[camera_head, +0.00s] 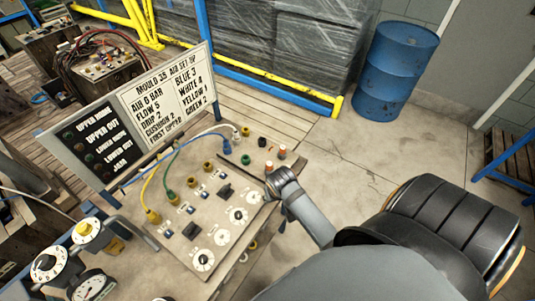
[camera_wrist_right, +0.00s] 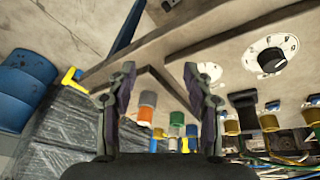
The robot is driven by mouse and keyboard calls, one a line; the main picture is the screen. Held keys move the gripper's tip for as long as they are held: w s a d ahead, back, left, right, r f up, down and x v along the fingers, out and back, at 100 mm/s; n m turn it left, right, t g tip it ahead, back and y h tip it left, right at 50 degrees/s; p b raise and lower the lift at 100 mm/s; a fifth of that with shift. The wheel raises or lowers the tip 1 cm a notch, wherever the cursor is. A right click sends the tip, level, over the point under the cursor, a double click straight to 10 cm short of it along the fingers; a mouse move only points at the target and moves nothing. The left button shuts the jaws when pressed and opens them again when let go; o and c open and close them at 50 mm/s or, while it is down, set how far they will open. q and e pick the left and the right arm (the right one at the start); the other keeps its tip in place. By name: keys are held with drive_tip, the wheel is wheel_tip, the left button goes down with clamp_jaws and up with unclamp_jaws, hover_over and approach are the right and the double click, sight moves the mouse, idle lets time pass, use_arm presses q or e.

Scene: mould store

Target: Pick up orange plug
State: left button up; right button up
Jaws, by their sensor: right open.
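Two orange plugs with pale ends stand near the right end of the control panel (camera_head: 185,240). The nearer orange plug (camera_head: 269,166) is right by my right gripper (camera_head: 272,180); the other orange plug (camera_head: 282,153) is a little farther back. In the right wrist view, my right gripper (camera_wrist_right: 159,75) is open with nothing held. One orange plug (camera_wrist_right: 145,115) shows large in the gap between the fingers, closer to the left finger. I cannot tell whether a finger touches either plug. My left gripper is out of view.
A green plug (camera_head: 245,159) and a black plug (camera_head: 262,142) stand close by. Yellow, green, blue and white cables plug into the panel. Dials and switches lie toward its front. A sign board (camera_head: 140,105) rises behind. A blue drum (camera_head: 397,70) stands on clear floor.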

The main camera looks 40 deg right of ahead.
sight(269, 165)
drive_tip(key=w+d+r+m+h+p, duration=0.1)
drive_tip(key=w+d+r+m+h, duration=0.15)
drive_tip(key=w+r+m, duration=0.6)
drive_tip(key=w+f, duration=0.1)
drive_tip(key=d+f+n+p, duration=0.1)
drive_tip(key=w+f+n+y, duration=0.1)
drive_tip(key=f, duration=0.1)
drive_tip(key=shift+w+d, duration=0.3)
drive_tip(key=shift+d, duration=0.1)
drive_tip(key=shift+f+p, duration=0.1)
drive_tip(key=shift+p, duration=0.3)
drive_tip(key=p+x, duration=0.1)
drive_tip(key=x, duration=0.4)
drive_tip(key=shift+p, duration=0.3)
drive_tip(key=shift+s+a, duration=0.1)
drive_tip(key=shift+a, duration=0.05)
drive_tip(key=c, duration=0.3)
clamp_jaws()
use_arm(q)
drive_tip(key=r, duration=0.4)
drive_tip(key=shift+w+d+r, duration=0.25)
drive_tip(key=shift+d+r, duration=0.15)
